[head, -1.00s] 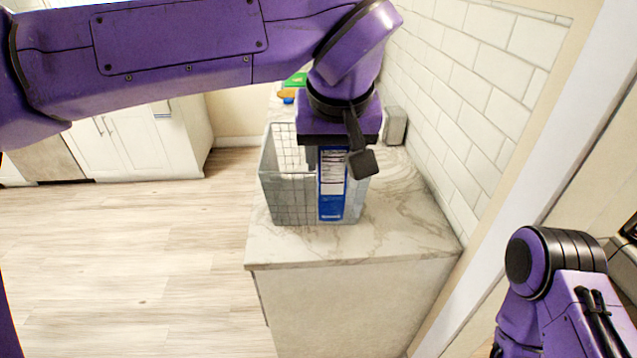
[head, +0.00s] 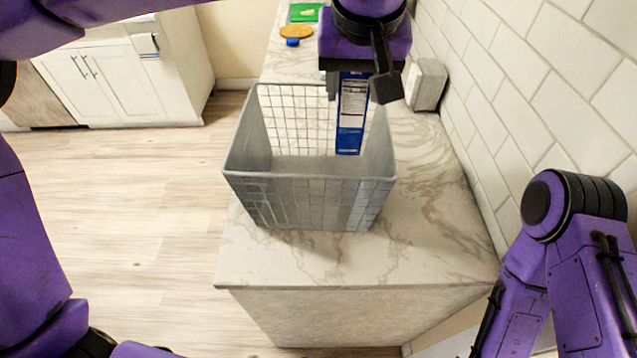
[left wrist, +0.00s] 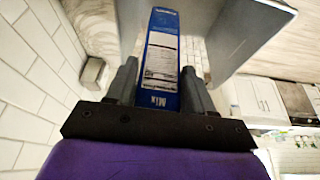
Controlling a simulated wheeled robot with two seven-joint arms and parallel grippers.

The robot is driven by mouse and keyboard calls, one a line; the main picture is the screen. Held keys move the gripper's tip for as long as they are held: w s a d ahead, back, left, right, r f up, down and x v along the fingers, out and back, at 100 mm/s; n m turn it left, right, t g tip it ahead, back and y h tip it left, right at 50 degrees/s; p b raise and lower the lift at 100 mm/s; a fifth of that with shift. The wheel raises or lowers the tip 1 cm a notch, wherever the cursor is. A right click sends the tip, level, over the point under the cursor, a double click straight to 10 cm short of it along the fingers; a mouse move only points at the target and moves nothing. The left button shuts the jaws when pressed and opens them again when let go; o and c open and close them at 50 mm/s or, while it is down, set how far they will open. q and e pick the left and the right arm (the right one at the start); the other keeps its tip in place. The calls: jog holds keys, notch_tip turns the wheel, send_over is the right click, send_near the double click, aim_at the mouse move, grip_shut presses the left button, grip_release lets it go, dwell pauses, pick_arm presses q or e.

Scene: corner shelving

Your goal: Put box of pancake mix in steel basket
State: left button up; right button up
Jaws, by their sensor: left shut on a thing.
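The steel basket (head: 305,190) is a grey, open-topped mesh bin on the marble counter. The box of pancake mix (head: 350,125) is blue and white, with a printed panel facing me. My left gripper (head: 351,80) is shut on the box and holds it upright. In the head view the box shows in front of the basket's far mesh wall, towards its right. I cannot tell whether it touches the basket floor. In the left wrist view the box (left wrist: 160,60) is between both fingers, with grey basket walls (left wrist: 245,30) around it. My right gripper is out of view.
The marble counter (head: 270,255) has bare room before the basket. A white tiled wall (head: 510,90) runs along its right. A grey box-like object (head: 428,85) stands by that wall. A green board (head: 305,12), a round brown item (head: 296,31) and a small blue item (head: 292,42) lie farther back.

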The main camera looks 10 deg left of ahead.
aim_at(349, 134)
pick_arm(q)
jog(key=f+b, duration=0.1)
jog(key=s+f+b, duration=0.1)
jog(key=f+b, duration=0.2)
jog(key=f, duration=0.1)
jog(key=shift+s+f+b, duration=0.25)
jog(key=shift+b, duration=0.15)
jog(key=b+x, duration=0.2)
jog(key=shift+f, duration=0.4)
jog(key=shift+w+f+b, duration=0.3)
jog(key=shift+b, duration=0.05)
jog(key=w+a+f, duration=0.4)
jog(key=a+f, duration=0.8)
jog(key=a, duration=0.1)
jog(key=shift+w+f+p, duration=0.2)
jog(key=shift+f+p, duration=0.05)
jog(key=shift+p, duration=0.2)
jog(key=shift+s, duration=0.1)
jog(key=o, duration=1)
jog(key=shift+f, duration=0.15)
